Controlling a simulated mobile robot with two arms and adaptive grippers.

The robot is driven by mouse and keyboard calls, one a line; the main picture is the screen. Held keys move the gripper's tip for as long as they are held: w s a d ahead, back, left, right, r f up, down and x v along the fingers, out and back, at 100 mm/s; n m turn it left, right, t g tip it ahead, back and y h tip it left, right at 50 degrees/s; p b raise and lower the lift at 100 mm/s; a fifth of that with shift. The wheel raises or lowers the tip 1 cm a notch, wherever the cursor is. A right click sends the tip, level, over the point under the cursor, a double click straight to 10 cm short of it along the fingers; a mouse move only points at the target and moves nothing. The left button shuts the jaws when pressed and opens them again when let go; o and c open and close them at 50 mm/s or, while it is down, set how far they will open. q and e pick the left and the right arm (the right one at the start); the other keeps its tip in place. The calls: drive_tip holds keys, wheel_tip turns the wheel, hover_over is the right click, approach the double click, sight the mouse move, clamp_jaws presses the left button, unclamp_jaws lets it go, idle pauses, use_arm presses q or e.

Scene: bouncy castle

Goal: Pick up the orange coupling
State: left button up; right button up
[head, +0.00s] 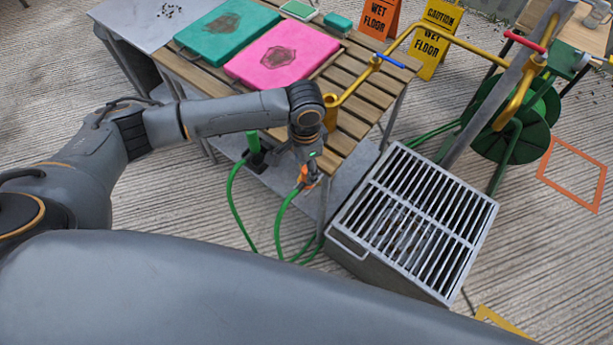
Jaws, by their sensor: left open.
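The orange coupling (309,176) is on the end of a green hose (281,213), beside the near corner of the slatted wooden table. My left arm reaches in from the left and bends down at the wrist. My left gripper (306,166) is open, right at the coupling. The gripper covers part of the coupling, and I cannot tell whether they touch. The hose curves down from the coupling towards the ground. My right gripper is out of view.
The slatted table (343,120) carries a teal pad (205,45) and a pink pad (262,62). A yellow pipe (362,78) runs close to my wrist. A grated metal box (415,215) stands to the right. A green hose reel (535,125) stands beyond it.

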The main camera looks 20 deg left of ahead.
sight(304, 183)
use_arm(q)
wheel_tip(304, 183, down, 5)
drive_tip(key=shift+w+d+r+p, duration=0.1)
drive_tip(key=shift+w+p, duration=0.05)
drive_tip(key=shift+p, duration=0.2)
drive_tip(key=c, duration=1.1)
